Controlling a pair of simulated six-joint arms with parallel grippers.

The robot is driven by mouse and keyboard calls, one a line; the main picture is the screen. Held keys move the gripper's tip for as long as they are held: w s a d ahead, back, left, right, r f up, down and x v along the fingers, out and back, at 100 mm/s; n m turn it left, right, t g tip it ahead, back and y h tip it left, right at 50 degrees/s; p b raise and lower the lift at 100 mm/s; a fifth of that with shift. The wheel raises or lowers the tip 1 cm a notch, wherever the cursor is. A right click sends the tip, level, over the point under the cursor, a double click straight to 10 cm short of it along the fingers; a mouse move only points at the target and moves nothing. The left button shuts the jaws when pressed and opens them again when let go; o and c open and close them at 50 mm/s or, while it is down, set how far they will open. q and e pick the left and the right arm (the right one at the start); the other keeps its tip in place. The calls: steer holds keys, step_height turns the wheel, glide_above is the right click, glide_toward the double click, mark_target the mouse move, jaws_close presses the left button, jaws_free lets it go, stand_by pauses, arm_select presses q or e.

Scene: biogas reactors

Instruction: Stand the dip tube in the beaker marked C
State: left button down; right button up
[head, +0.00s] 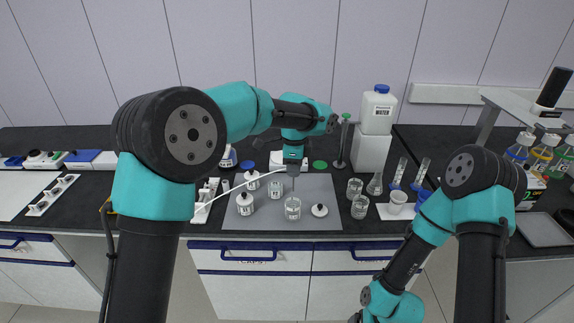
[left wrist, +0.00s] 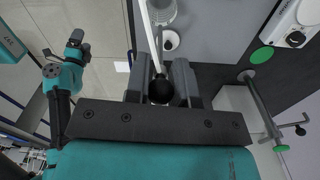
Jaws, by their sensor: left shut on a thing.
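The dip tube (head: 236,181) is a long thin white tube. My left gripper (head: 293,172) is shut on it above the grey mat, and it stretches away to the left, tilted rather than upright. In the left wrist view, its black round end (left wrist: 160,90) sits between the fingers (left wrist: 161,84). A clear beaker (head: 293,208) stands on the mat below my gripper, apart from the tube. I cannot read which is marked C. My right gripper (left wrist: 82,48) is low in front; its fingers are unclear.
A flask (head: 375,184), measuring cylinders (head: 421,172) and a white cup (head: 397,201) stand to the right. A stand (head: 341,147) and water bottle (head: 378,110) are behind.

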arm_select(q)
steer(key=shift+f, duration=0.1)
step_height(320, 180, down, 11)
stand_by(1.3)
steer(key=shift+c, duration=2.1)
jaws_free()
steer(key=shift+r, duration=3.6)
steer(key=shift+f, duration=0.1)
